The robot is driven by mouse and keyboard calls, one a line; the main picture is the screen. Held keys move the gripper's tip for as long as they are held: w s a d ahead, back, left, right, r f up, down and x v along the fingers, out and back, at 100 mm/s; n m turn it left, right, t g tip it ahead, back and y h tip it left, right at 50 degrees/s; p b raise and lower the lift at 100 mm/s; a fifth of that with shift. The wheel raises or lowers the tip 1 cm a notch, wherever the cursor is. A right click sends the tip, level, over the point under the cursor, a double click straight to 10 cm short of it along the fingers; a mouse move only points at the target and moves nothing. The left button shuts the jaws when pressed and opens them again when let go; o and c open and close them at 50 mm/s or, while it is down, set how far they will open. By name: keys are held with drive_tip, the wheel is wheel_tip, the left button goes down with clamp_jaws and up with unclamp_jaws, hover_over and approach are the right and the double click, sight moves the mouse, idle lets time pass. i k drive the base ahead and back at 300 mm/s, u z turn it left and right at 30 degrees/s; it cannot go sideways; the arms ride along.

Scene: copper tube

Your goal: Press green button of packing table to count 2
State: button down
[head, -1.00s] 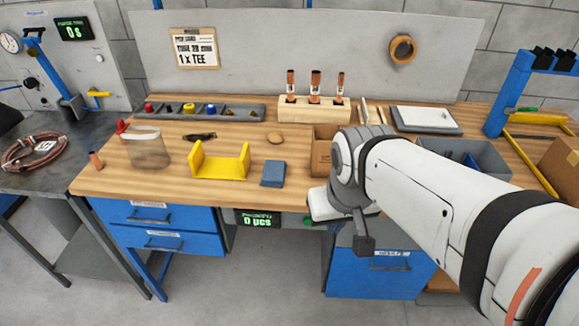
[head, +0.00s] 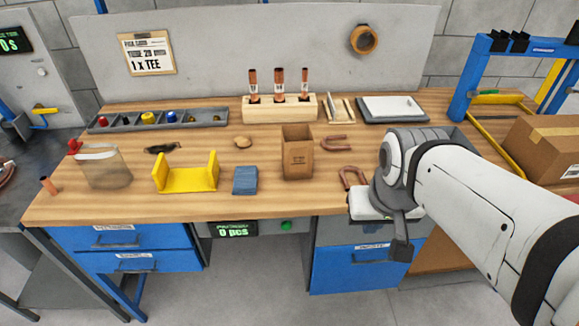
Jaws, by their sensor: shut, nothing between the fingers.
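The green button (head: 286,226) sits on the front edge strip of the packing table (head: 110,207), under the tabletop and right of a small display. The display (head: 235,230) shows 0 pcs in green. My gripper (head: 400,249) is shut and empty, in front of the table's right part. It is to the right of the button and a little lower in the picture, apart from it. My wrist hides part of the table edge and the grey bin behind it. The button is in clear view.
On the tabletop are a yellow bracket (head: 186,179), a blue pad (head: 245,181), a cardboard box (head: 297,158) and copper bends (head: 336,143). Blue drawers (head: 360,268) stand below on the right. The space in front of the button looks clear.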

sight(285, 226)
drive_tip(key=z, duration=0.1)
drive_tip(key=k, duration=1.55)
drive_tip(key=u, duration=0.65)
drive_tip(key=i, duration=1)
drive_tip(key=u, duration=0.1)
